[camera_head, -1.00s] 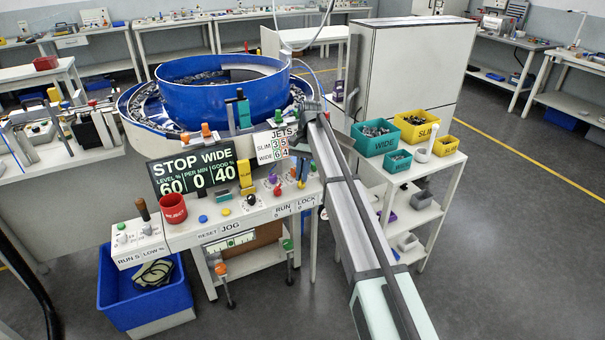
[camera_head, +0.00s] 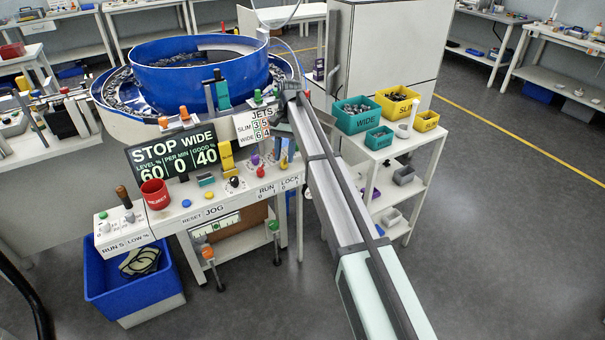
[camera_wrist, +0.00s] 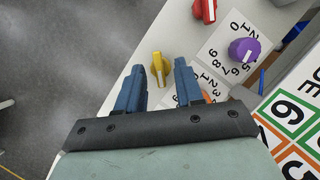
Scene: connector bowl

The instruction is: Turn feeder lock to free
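A yellow knob (camera_wrist: 160,68) stands on the white control panel in the wrist view. In the head view, the LOCK label (camera_head: 290,182) is at the right end of the panel's front, below a yellow part mostly hidden by my gripper. My gripper (camera_wrist: 161,74) is open, its two blue fingers apart with the yellow knob seen between their tips. I cannot tell whether the fingers touch it. In the head view my gripper (camera_head: 286,152) is over the right end of the panel, its fingertips hard to make out.
Close by are a purple knob (camera_wrist: 243,50) on a numbered dial and a red knob (camera_wrist: 205,10). An orange part shows behind the right finger. The display (camera_head: 176,158) reads STOP WIDE. A shelf cart with bins (camera_head: 357,117) stands right of the panel.

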